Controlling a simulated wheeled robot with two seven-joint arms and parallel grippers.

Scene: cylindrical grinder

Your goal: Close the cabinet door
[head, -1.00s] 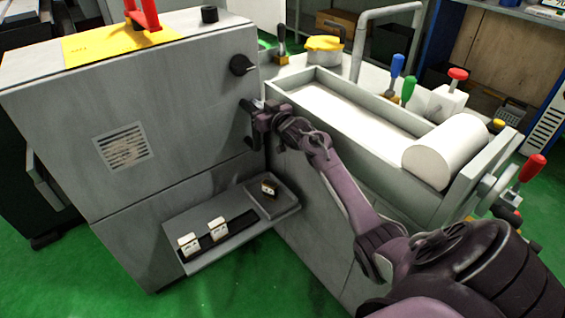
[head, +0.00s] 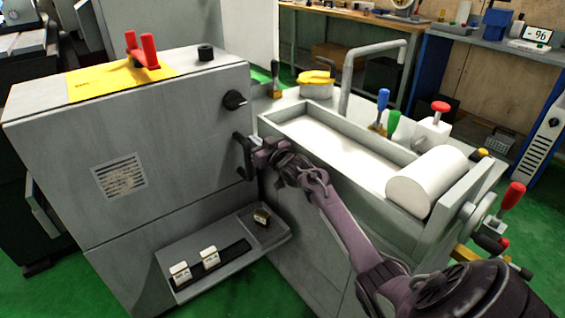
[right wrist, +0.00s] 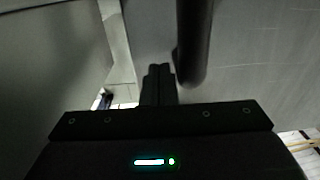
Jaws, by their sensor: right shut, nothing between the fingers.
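The grey cabinet (head: 170,75) stands at the left of the head view. Its upper front panel, the door (head: 170,135), carries a vent-like label, a round black knob (head: 234,100) and a black bar handle (head: 243,157) near its right edge. I cannot tell whether the door is fully flush. My right gripper (head: 259,150) is just right of the handle, shut and empty. In the right wrist view its closed fingers (right wrist: 157,82) are beside the dark handle (right wrist: 193,45), with no clear contact. My left gripper is out of view.
A ledge (head: 225,270) with several small blocks juts out below the door. The machine bed (head: 330,140) with a white cylinder (head: 427,180) stands to the right, close to my right arm. Green floor is clear at the front left.

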